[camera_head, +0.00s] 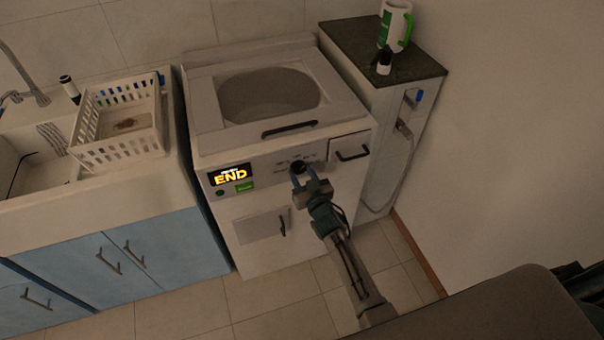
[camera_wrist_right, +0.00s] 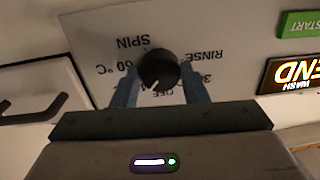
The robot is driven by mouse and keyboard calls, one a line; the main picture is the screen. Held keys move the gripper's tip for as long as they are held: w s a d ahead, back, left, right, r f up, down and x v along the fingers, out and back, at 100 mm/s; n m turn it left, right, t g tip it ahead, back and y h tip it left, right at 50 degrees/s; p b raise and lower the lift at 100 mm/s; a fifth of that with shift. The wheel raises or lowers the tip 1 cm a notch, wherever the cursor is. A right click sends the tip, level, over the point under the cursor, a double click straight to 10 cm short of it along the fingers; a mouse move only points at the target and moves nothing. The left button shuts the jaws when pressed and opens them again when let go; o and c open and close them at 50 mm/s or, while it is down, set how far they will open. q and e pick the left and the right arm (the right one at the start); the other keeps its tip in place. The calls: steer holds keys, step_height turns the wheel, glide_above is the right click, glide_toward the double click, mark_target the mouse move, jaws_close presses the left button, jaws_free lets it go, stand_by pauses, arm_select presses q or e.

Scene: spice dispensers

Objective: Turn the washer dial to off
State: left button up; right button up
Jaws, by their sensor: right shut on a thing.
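The washer dial (camera_wrist_right: 158,70) is a round black knob on the washer's grey front panel; it also shows in the head view (camera_head: 299,167). A pale mark on its face points toward the bottom of the wrist picture, slightly left, near a partly hidden label that seems to read OFF. My right gripper (camera_wrist_right: 160,88) is shut on the dial, one finger on each side; in the head view my right gripper (camera_head: 304,181) reaches it from below. The washer (camera_head: 268,245) is white, with a lit display (camera_head: 230,175) reading END. My left gripper is not in view.
A green START button (camera_head: 244,186) is below the display. A drawer handle (camera_head: 350,154) is right of the dial, and a door handle (camera_head: 282,226) is below left. A sink counter with a white basket (camera_head: 125,150) stands left; a dark-topped cabinet (camera_head: 375,55) stands right.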

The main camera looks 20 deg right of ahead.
steer(key=n, duration=0.7)
steer(key=shift+n, duration=0.4)
stand_by(0.4)
steer(key=o, duration=1)
steer(key=s, duration=0.7)
steer(key=s+p, duration=0.1)
steer(key=s, duration=0.2)
steer(key=shift+s+d+r, duration=0.3)
steer(key=shift+s+d, duration=0.1)
